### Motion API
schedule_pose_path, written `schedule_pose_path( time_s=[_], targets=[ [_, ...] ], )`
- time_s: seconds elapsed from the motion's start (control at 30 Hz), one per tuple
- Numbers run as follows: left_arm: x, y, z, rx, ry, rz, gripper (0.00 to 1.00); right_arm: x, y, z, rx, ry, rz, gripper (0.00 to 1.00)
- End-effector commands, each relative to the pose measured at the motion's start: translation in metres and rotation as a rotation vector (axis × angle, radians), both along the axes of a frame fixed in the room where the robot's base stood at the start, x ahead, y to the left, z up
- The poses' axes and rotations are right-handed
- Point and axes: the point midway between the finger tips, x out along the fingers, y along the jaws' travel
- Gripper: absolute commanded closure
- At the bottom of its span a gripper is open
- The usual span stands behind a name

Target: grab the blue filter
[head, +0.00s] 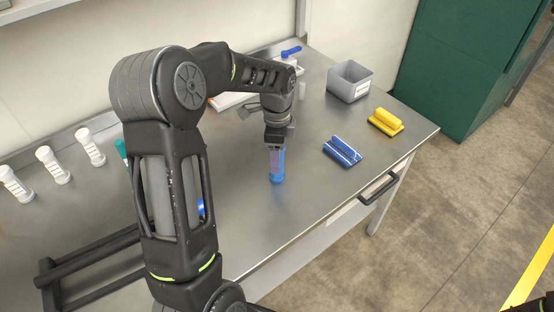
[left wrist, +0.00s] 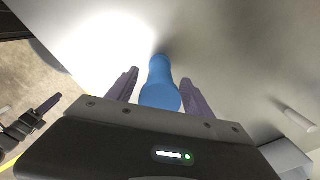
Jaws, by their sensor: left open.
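The blue filter (head: 277,172) stands upright on the steel table in the head view, under my left gripper (head: 275,150). In the left wrist view the blue filter (left wrist: 160,83) is between the two purple fingers of my left gripper (left wrist: 160,88). The fingers are open, one on each side, with a visible gap on the right; contact on the left is hard to tell. The gripper hides the filter's top in the head view. A dark gripper with a purplish finger, seemingly my right gripper (left wrist: 38,116), shows at the left of the left wrist view.
A blue block with a ridge (head: 342,151), a yellow one (head: 385,122) and a grey bin (head: 349,82) stand to the right. Several white-capped tubes (head: 52,165) stand at left, near a black rack (head: 90,265). A black handle (head: 380,187) sits on the table's front edge.

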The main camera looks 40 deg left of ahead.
Motion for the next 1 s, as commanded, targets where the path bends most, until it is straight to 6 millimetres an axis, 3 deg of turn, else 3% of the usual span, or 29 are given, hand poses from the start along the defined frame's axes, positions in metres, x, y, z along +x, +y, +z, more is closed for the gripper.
schedule_pose_path(
  time_s=[0.13,0.67,1.0],
  targets=[
    [-0.0001,0.0001,-0.0085,0.0,0.0,0.0,0.4,-0.0003,-0.0002,0.0011,-0.001,0.001,-0.001,0.57],
    [0.0003,-0.0001,-0.0081,0.0,-0.001,0.0,0.4,-0.0004,-0.0001,0.0007,-0.001,0.001,-0.001,0.57],
    [0.0003,-0.0001,-0.008,0.0,-0.001,0.0,0.67,-0.0004,-0.0001,0.0008,-0.001,0.001,-0.001,0.57]
  ],
)
